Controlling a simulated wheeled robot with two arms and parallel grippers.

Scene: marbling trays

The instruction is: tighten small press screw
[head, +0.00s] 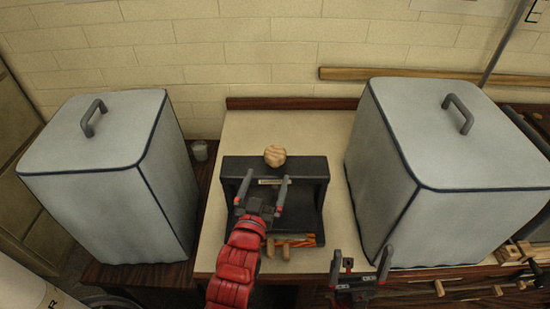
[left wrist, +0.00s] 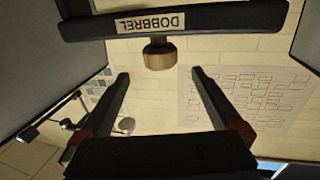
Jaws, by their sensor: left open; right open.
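The small press is a dark frame (head: 312,168) on the pale worktop, with a round wooden screw knob (head: 275,156) on top. In the left wrist view the picture is upside down: the press's top bar (left wrist: 225,18) carries a label reading DOBBREL, and the wooden knob (left wrist: 158,55) shows beside it. My left gripper (head: 264,179) is open and empty in front of the press. In its wrist view the knob lies beyond the gap between the fingertips (left wrist: 160,73), not touched. My right gripper (head: 362,256) is open and empty at the worktop's front edge.
Large grey covered boxes with handles stand left (head: 100,180) and right (head: 440,160) of the press. A small grey cup (head: 199,150) is by the left box. Wooden pieces and an orange item (head: 305,240) lie low in the press. The worktop behind the press is clear.

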